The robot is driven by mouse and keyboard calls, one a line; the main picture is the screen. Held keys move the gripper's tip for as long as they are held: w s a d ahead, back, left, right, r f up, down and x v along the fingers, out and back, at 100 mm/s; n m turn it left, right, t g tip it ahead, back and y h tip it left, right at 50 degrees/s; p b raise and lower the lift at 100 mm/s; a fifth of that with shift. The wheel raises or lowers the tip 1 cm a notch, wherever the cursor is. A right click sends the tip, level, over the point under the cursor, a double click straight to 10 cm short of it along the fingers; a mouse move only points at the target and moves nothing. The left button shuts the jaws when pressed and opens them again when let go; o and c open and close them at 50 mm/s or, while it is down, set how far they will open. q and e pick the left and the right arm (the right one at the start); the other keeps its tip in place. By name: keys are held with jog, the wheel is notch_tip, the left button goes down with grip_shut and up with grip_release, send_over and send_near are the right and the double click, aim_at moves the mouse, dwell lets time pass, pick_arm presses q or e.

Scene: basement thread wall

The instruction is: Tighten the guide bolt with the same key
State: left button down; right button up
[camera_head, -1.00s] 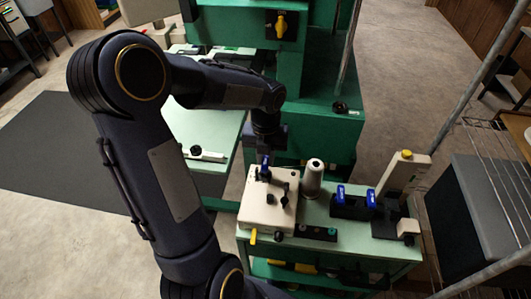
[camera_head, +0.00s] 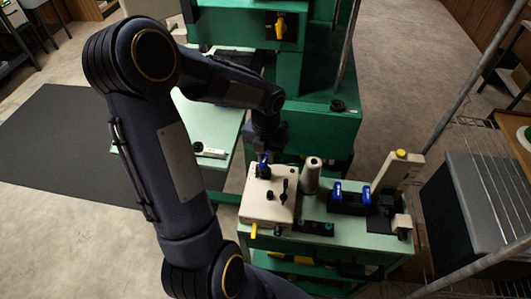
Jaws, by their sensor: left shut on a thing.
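My left gripper (camera_head: 265,152) points down over the cream block (camera_head: 258,210) on the green cart. It is shut on a blue-handled key (camera_head: 263,160), whose lower end is at a dark fitting (camera_head: 264,172) near the block's back edge. I cannot tell whether the key is seated in a bolt there. Small dark parts (camera_head: 285,187) stand on the block's top; which one is the guide bolt is unclear. Two more blue-handled tools, one (camera_head: 337,190) and another (camera_head: 367,194), stand in a black holder (camera_head: 350,205). My right gripper is not in view.
A pale spool (camera_head: 312,175) stands just right of the block. A cream upright device (camera_head: 398,170) stands on the cart's right end. The green machine (camera_head: 310,125) rises behind. A metal rack (camera_head: 480,150) and grey box (camera_head: 480,195) are at the right.

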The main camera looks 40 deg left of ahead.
pick_arm(q)
jog(key=shift+r, duration=0.25)
notch_tip(320, 180, up, 6)
jog(key=p, duration=0.6)
jog(key=shift+f, duration=0.1)
